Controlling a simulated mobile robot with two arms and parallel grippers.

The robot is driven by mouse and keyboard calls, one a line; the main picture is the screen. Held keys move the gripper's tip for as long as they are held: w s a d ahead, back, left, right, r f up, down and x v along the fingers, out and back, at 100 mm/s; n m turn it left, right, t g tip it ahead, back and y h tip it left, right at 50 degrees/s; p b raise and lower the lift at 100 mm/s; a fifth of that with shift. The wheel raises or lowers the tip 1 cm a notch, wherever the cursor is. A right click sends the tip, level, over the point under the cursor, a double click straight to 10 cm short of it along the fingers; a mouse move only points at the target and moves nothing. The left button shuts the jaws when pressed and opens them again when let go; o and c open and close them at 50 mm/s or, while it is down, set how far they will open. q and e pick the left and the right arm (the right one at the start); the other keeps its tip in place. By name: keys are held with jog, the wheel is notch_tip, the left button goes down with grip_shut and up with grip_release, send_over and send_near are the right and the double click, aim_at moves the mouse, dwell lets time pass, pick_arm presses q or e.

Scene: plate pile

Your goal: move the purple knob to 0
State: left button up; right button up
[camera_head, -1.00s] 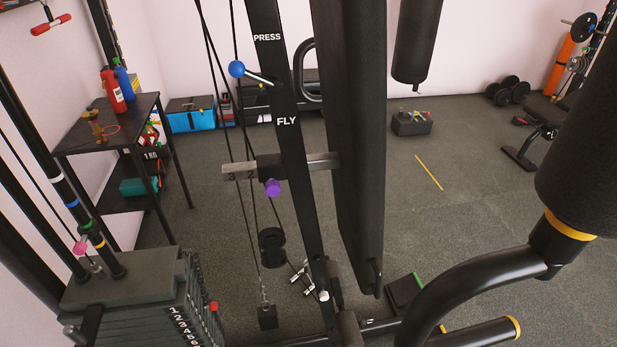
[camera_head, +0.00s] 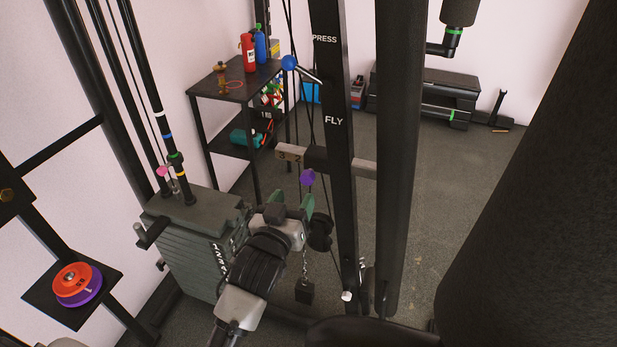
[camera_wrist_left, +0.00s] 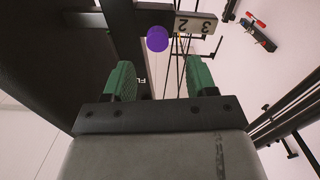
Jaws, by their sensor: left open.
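The purple knob (camera_head: 307,177) sits under a horizontal numbered bar (camera_head: 290,153) on the black upright of the machine. The digits 3 and 2 show on the bar's left end; no 0 is visible. My left gripper (camera_head: 292,203) is open and empty, just below and left of the knob in the head view. In the left wrist view the knob (camera_wrist_left: 157,39) is ahead of the two green fingers, between their lines and apart from them. The numbered bar (camera_wrist_left: 195,25) shows upside down beside it. My right gripper is not in view.
A blue ball-ended lever (camera_head: 289,63) sticks out above, near the PRESS and FLY labels. A weight stack (camera_head: 190,235) stands left of my left arm. Cables hang beside the upright. A shelf (camera_head: 235,90) with bottles stands behind, and a large black pad (camera_head: 530,190) fills the right.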

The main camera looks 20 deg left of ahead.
aim_at(306, 180)
pick_arm(q)
jog(key=w, duration=0.6)
jog(key=shift+d+p, duration=0.3)
jog(key=shift+p, duration=0.1)
jog(key=shift+w, duration=0.55)
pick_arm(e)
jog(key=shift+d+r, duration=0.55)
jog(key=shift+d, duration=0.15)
